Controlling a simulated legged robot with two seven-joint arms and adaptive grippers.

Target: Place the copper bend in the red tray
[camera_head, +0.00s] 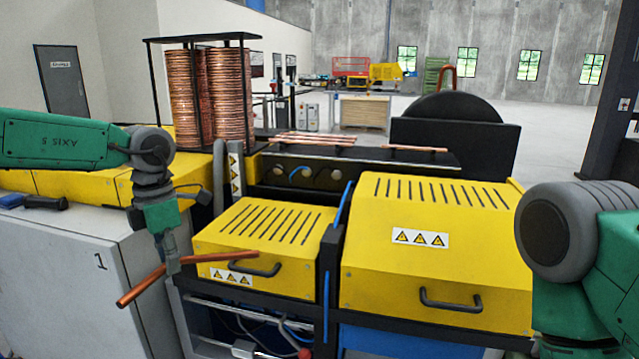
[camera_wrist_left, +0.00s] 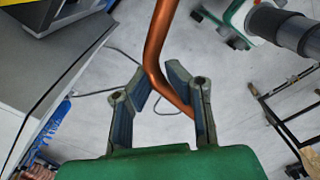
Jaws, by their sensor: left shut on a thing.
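The copper bend (camera_head: 143,286) is a bent copper tube held by my left gripper (camera_head: 172,262), which hangs down in front of the grey cabinet and the smaller yellow cover. In the left wrist view the bend (camera_wrist_left: 158,45) passes between the fingers of the left gripper (camera_wrist_left: 160,75), with its bent part at the fingers. My right arm shows at the right edge of the head view, but its gripper is out of view. A red open-sided container (camera_head: 350,65) stands on a far bench; I cannot tell whether it is the red tray.
Two slotted yellow covers with black handles, the smaller one (camera_head: 265,236) and the larger one (camera_head: 436,240), fill the middle. Straight copper tubes (camera_head: 310,138) lie on a black surface behind. Copper coils (camera_head: 228,95) stand in a frame. A grey cabinet (camera_head: 70,265) is at left.

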